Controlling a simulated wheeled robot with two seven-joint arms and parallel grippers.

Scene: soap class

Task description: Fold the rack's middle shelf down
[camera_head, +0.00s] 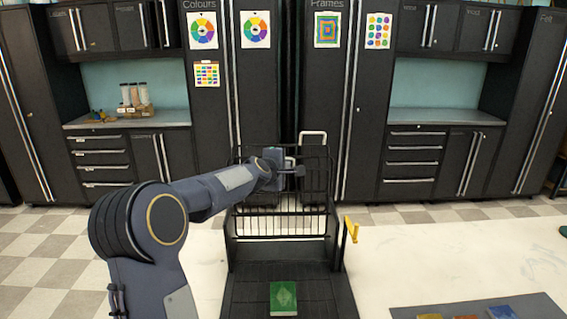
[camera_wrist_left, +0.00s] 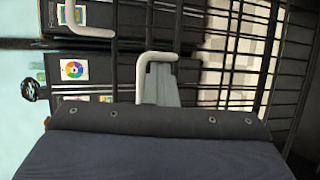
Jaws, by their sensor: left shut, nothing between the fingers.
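The rack (camera_head: 232,253) is a black wire-sided frame in the middle of the head view, with a solid bottom shelf. Upright black wire panels (camera_head: 318,183) fill its back; I see no shelf lying flat at mid-height, and cannot clearly tell the middle shelf's panel from the back grid. Black wires (camera_wrist_left: 224,60) also show in the left wrist view. My left gripper (camera_head: 297,171) is shut and empty in front of the upper wire panel; contact cannot be told. In the wrist view its grey fingers (camera_wrist_left: 166,88) show beside a white handle (camera_wrist_left: 157,58). My right gripper is out of view.
A green book (camera_head: 283,298) lies on the rack's bottom shelf. A yellow handle-like part (camera_head: 350,230) is at the rack's right side. Dark cabinets (camera_head: 362,110) stand behind.

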